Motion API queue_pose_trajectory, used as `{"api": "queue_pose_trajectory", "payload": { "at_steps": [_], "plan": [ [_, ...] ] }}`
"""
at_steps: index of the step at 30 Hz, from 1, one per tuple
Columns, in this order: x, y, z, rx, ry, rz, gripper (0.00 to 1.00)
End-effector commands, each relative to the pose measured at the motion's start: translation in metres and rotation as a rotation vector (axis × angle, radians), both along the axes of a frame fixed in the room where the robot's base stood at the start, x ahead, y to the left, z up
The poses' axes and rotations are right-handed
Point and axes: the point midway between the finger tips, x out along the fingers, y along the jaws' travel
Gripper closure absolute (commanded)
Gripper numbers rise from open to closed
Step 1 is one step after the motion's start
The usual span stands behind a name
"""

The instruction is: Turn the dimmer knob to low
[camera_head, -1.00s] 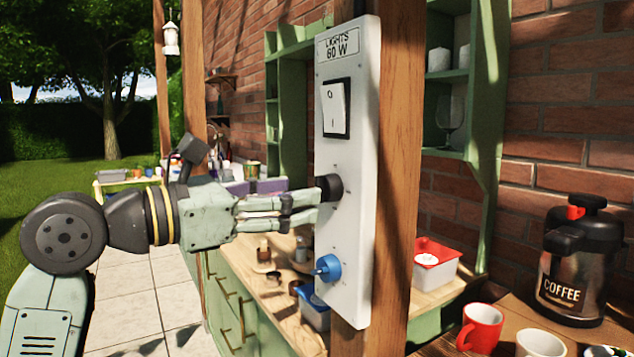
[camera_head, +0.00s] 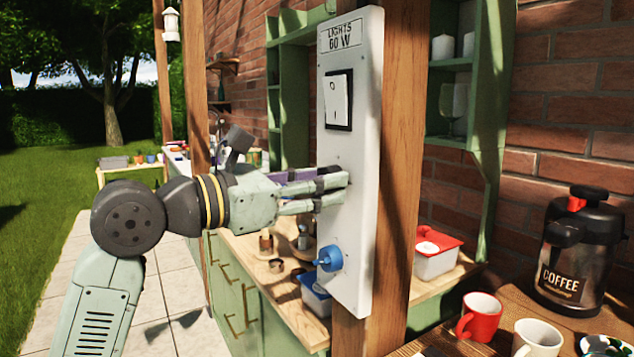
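A white panel (camera_head: 347,255) labelled LIGHTS 60 W is fixed upright on a wooden post. It carries a rocker switch (camera_head: 338,100) near the top and a blue knob (camera_head: 329,258) low down. My gripper (camera_head: 345,188) comes in from the left at mid panel, one finger above the other. Its fingertips are at the panel face, where a dark round knob showed earlier. That knob is now hidden by the fingers, so I cannot tell whether they press on it. The blue knob stands clear below the gripper.
A wooden post (camera_head: 402,180) stands right behind the panel. A counter (camera_head: 275,290) with small items lies below and behind my gripper. At the right are a coffee flask (camera_head: 575,250), a red mug (camera_head: 481,318), a white cup (camera_head: 538,338) and a red-lidded box (camera_head: 436,262).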

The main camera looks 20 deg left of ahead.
Motion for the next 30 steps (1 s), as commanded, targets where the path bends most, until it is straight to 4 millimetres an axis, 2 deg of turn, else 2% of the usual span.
{"api": "queue_pose_trajectory", "payload": {
  "at_steps": [12, 22, 30],
  "plan": [
    [-0.0001, 0.0002, 0.0001, 0.000, 0.000, 0.000, 0.95],
    [-0.0001, 0.0004, -0.0005, -0.043, 0.033, 0.001, 0.95],
    [-0.0004, 0.0003, -0.0008, -0.184, 0.144, 0.001, 0.95]
  ]
}}
